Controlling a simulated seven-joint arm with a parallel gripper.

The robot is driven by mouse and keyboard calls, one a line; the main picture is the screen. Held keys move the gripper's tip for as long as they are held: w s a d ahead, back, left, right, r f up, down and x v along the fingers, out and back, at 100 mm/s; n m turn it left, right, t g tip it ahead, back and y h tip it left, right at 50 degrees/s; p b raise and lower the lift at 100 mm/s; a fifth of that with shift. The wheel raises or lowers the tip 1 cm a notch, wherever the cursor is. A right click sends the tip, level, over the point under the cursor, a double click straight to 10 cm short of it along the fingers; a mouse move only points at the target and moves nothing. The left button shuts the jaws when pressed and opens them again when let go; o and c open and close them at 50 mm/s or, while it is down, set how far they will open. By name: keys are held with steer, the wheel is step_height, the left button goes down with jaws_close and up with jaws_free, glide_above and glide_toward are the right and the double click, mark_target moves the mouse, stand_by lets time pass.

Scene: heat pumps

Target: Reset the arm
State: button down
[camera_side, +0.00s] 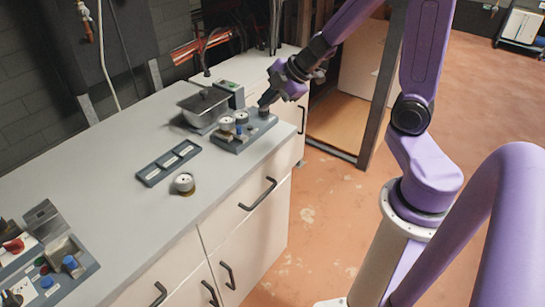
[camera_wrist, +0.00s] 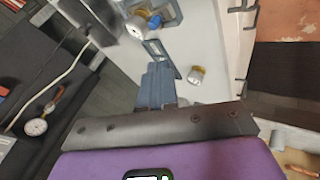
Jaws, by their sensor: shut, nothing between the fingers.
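My purple arm reaches over the counter from the right. My gripper (camera_side: 267,99) points down and left at the right end of a grey block (camera_side: 244,134), just above or at its dark knob; I cannot tell if they touch. In the wrist view my gripper's fingers (camera_wrist: 157,72) are together with nothing held. The block carries white-faced gauges (camera_side: 226,124) and a blue knob (camera_side: 239,130); a gauge (camera_wrist: 135,28) and a blue knob (camera_wrist: 154,21) show at the top of the wrist view. A loose brass-and-white gauge (camera_side: 184,183) stands on the counter, also in the wrist view (camera_wrist: 196,75).
A dark slotted tray (camera_side: 168,162) lies on the grey counter (camera_side: 120,180). A metal box (camera_side: 203,106) and a green-topped device (camera_side: 230,90) stand behind the block. Panels with red and blue buttons (camera_side: 45,265) are at lower left.

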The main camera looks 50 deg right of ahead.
steer(key=s+a+r+m+g+h, duration=0.1)
steer(key=s+a+g, duration=0.2)
steer(key=s, duration=0.9)
steer(key=s+a+m+g+h, duration=0.1)
steer(key=s+a+g, duration=0.3)
steer(key=s, duration=0.9)
steer(key=shift+s+a+r+m, duration=0.3)
steer(key=shift+a+r, duration=0.05)
steer(key=shift+a, duration=0.65)
